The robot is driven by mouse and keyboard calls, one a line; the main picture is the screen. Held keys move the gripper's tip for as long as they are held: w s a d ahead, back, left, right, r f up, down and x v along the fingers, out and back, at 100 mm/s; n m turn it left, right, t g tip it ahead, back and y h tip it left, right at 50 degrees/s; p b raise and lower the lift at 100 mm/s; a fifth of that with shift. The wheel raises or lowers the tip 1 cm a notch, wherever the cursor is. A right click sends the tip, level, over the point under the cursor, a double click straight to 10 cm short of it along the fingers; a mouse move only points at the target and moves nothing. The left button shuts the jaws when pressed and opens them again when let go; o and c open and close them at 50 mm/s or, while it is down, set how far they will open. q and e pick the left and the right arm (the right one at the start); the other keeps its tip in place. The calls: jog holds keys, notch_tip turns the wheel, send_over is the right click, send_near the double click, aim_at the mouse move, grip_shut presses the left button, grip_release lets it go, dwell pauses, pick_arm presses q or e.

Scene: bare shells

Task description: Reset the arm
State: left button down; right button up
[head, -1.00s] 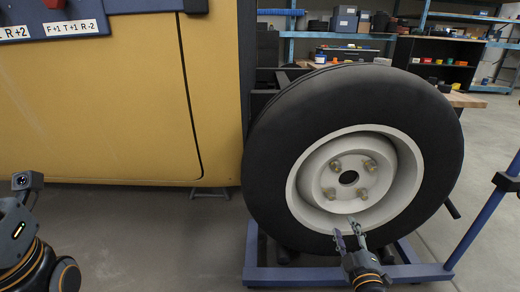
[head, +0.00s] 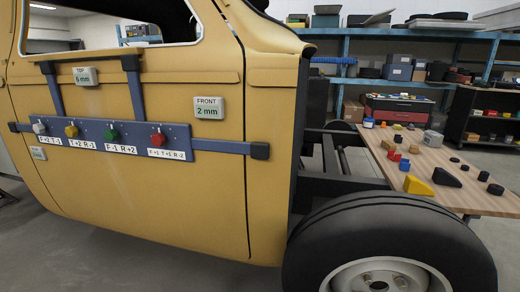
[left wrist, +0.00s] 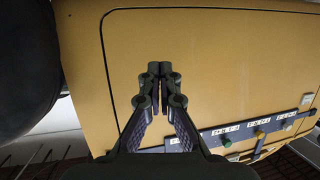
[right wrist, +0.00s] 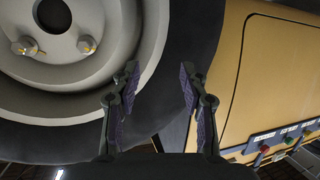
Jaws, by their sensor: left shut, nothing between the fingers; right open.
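Neither arm shows in the head view. In the left wrist view my left gripper (left wrist: 160,72) is shut with nothing between its fingers, pointing toward the yellow vehicle door. In the right wrist view my right gripper (right wrist: 159,75) is open and empty, in front of the black tyre (right wrist: 217,20) and the pale wheel rim (right wrist: 150,35). Whether its fingers touch the wheel I cannot tell. The wheel (head: 385,235) also shows at the bottom right of the head view.
The yellow door (head: 150,190) carries a blue bar (head: 90,145) with coloured knobs and labels. Two gauge tags read 6 mm (head: 87,77) and 2 mm (head: 207,108). A wooden table (head: 440,165) with several small blocks stands behind the wheel. Blue shelving (head: 345,85) stands at the back.

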pick_arm(q)
jog(key=s+a+f+g+p, duration=0.3)
jog(key=s+f+g+p, duration=0.5)
jog(key=s+p, duration=0.45)
pick_arm(e)
jog(key=s+d+f+g, duration=0.3)
jog(key=s+f+g, duration=0.5)
jog(key=s, duration=0.4)
pick_arm(q)
jog(key=s+f+g+p, duration=0.1)
jog(key=s+g+p, duration=0.1)
jog(key=s, duration=0.6)
jog(key=s+a+f+g+p, duration=0.1)
jog(key=s+f+g+p, duration=0.1)
jog(key=s+p, duration=0.3)
jog(key=s+a+f+g+y+p, duration=0.1)
jog(key=s+p, duration=0.3)
jog(key=s, duration=0.7)
jog(key=shift+s+f+g, duration=0.25)
jog(key=shift+f+g, duration=0.15)
jog(key=shift+f, duration=0.05)
pick_arm(e)
jog(key=s+d+f+g, duration=0.1)
jog(key=s+f+g, duration=0.1)
jog(key=s, duration=1)
jog(key=s+d+f+g+h, duration=0.1)
jog(key=s+f+g, duration=0.2)
jog(key=s, duration=1)
jog(key=shift+g, duration=0.4)
